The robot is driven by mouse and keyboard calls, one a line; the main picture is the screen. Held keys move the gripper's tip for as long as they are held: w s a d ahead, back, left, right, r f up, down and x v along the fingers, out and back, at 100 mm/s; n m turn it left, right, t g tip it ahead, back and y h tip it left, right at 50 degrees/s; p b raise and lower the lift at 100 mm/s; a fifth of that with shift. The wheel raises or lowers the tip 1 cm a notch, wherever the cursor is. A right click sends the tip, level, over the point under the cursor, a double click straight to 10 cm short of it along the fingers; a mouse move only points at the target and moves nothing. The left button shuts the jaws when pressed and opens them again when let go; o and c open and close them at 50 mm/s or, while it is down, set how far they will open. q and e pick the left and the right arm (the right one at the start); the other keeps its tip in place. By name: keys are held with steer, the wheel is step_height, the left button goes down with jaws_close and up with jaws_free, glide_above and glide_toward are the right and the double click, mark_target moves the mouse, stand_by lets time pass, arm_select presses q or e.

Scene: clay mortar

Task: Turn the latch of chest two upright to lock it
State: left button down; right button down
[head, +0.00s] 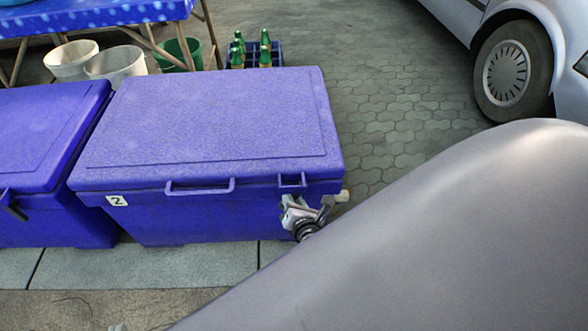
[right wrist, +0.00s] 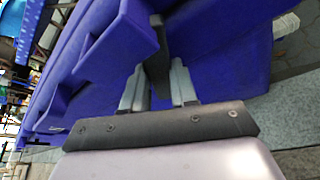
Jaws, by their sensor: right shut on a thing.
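Chest two (head: 200,125) is a blue chest with a closed lid and a white "2" label (head: 117,200) on its front. My right gripper (head: 302,212) is at the right end of its front, just below the lid edge. In the right wrist view, its two grey fingers are shut on the dark latch (right wrist: 157,62), one finger on each side. The latch is mostly hidden by the gripper in the head view, and its exact tilt is unclear. A small pale tip at the bottom edge may be my left gripper (head: 117,327); its fingers cannot be made out.
Another blue chest (head: 45,135) stands close on the left, with a dark latch (head: 12,207) on its front. Behind are a table (head: 90,15), buckets (head: 115,62) and a crate of green bottles (head: 265,50). A car (head: 545,60) stands at the right. Paving between is clear.

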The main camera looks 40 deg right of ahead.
arm_select(q)
steer(key=a+p, duration=0.1)
steer(key=a+f+p, duration=0.1)
steer(key=shift+s+n+g+y+p, duration=0.3)
steer(key=shift+s+g, duration=0.1)
arm_select(e)
steer(key=n+g+h, duration=0.1)
steer(key=n, duration=0.1)
steer(key=n+h, duration=0.1)
steer(key=n, duration=0.1)
steer(key=shift+w+a+r+g, duration=0.1)
steer(key=shift+w+r+g, duration=0.1)
steer(key=shift+g, duration=0.2)
arm_select(q)
steer(key=shift+a, duration=0.1)
arm_select(e)
steer(key=c, duration=0.9)
jaws_free()
steer(key=shift+f, duration=0.1)
steer(key=shift+s, duration=0.1)
arm_select(q)
steer(key=shift+s, duration=0.2)
arm_select(e)
steer(key=shift+s, duration=0.1)
